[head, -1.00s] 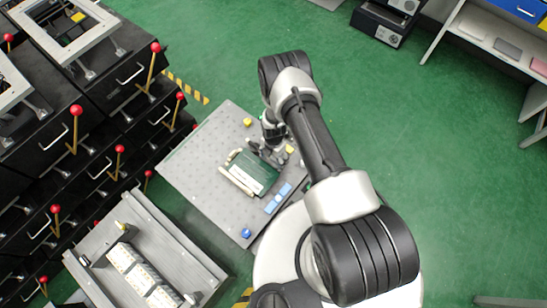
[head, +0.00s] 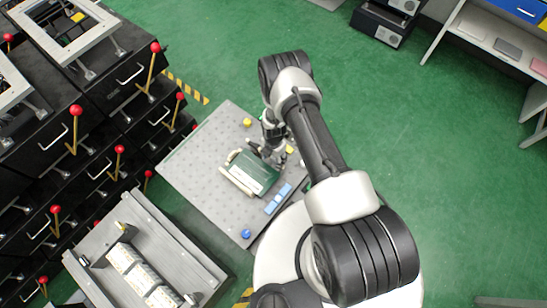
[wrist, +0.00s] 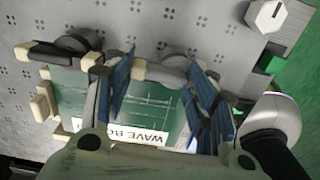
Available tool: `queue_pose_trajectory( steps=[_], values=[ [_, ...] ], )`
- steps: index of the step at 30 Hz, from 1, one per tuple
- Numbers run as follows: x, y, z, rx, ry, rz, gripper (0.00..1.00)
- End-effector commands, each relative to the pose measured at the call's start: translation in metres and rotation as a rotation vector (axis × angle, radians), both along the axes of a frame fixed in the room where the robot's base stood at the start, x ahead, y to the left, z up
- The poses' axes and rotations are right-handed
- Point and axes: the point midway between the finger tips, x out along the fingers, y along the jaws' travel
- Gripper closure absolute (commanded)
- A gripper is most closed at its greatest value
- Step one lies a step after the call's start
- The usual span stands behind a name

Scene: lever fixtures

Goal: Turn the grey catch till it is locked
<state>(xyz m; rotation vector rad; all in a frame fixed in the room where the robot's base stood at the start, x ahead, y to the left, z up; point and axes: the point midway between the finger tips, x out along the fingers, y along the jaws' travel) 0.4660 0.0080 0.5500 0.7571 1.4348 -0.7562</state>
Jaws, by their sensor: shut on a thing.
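A green box (head: 252,171) with pale edge parts sits on the grey perforated plate. In the wrist view its green face (wrist: 140,105) carries a white label, partly hidden, reading "WAVE BO". A grey catch (wrist: 172,69) with a pale end lies along the box's edge. My gripper (wrist: 161,76) has its blue-padded fingers on either side of this catch and is shut on it. A similar dark bar with pale ends (wrist: 62,52) sits to the left, outside the fingers. In the head view my gripper (head: 272,152) is at the box's upper right edge, where the catch is too small to tell.
A white knob (wrist: 268,16) shows at the wrist view's upper right. Black cabinets with red-knobbed levers (head: 75,110) stand left.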

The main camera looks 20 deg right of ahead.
Motion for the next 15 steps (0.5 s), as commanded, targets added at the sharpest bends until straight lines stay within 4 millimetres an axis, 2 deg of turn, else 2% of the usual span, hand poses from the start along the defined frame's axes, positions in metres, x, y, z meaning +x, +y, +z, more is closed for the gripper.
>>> queue_pose_trajectory(
  steps=[8,15],
  values=[
    [0.0020,-0.0029,-0.0017,0.000,0.001,-0.148,0.72],
    [0.0034,-0.0070,-0.0020,0.000,0.000,-0.367,0.72]
  ],
)
